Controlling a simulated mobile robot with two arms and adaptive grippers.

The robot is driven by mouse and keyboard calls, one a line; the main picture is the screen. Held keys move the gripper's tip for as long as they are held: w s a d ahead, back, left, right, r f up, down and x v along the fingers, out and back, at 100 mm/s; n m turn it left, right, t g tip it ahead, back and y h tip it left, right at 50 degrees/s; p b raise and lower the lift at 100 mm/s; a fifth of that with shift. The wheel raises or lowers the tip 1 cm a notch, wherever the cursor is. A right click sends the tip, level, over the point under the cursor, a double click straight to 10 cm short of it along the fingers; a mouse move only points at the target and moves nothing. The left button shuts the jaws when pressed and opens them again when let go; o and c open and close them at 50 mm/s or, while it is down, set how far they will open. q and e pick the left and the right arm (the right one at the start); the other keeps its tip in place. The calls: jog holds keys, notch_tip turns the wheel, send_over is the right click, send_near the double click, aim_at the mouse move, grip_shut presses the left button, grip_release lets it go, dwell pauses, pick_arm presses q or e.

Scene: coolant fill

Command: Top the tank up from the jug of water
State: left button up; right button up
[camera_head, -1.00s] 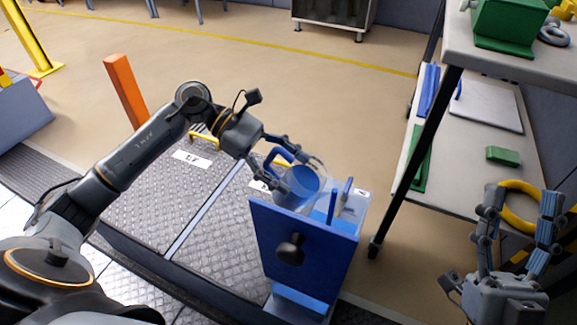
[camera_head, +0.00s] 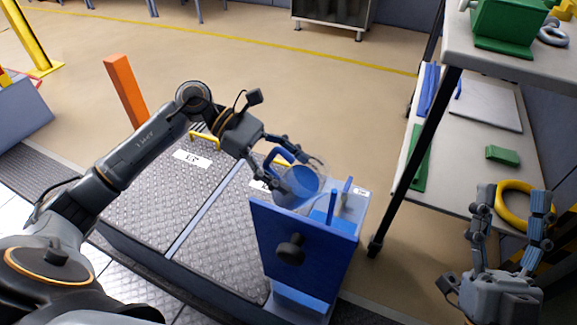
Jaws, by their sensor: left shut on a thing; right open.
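A clear jug (camera_head: 312,178) with blue water in it is held by its blue handle in my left gripper (camera_head: 285,165), which is shut on it. The jug is over the top of the blue tank (camera_head: 305,240), near its back left part, and looks tilted. The tank has a dark knob (camera_head: 290,250) on its front face and a blue upright piece (camera_head: 331,207) on top. The tank's opening is hidden or cannot be made out. My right gripper (camera_head: 511,210) is open and empty at the lower right, in front of a yellow ring on the shelf.
A shelf unit (camera_head: 470,170) stands at right, with a yellow ring (camera_head: 515,205), a green block (camera_head: 503,154) and a grey plate (camera_head: 485,105). Metal floor plates (camera_head: 150,205) and an orange post (camera_head: 125,90) are at left.

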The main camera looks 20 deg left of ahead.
pick_arm(q)
jog(key=shift+r, duration=0.1)
pick_arm(e)
jog(key=shift+w+a+f+g, duration=0.1)
jog(key=shift+w+f+g, duration=0.7)
jog(key=shift+f, duration=0.1)
dwell(0.7)
pick_arm(q)
jog(key=shift+y+p, duration=0.3)
jog(key=shift+p, duration=0.35)
pick_arm(e)
jog(key=shift+w+f+g+h, duration=0.2)
jog(key=shift+w+f+g, duration=0.3)
jog(key=shift+f, duration=0.2)
jog(key=shift+w+f+g+h, duration=0.2)
jog(key=shift+w+f+g, duration=0.15)
jog(key=shift+f+g, duration=0.25)
dwell(0.4)
pick_arm(q)
jog(key=shift+p, duration=0.35)
pick_arm(e)
jog(key=shift+w+f+g+h, duration=0.25)
jog(key=shift+f+g, duration=0.1)
jog(key=shift+f, duration=0.4)
jog(key=shift+w+f+g+h, duration=0.15)
jog(key=shift+f+g+h, duration=0.15)
jog(key=shift+f, duration=0.4)
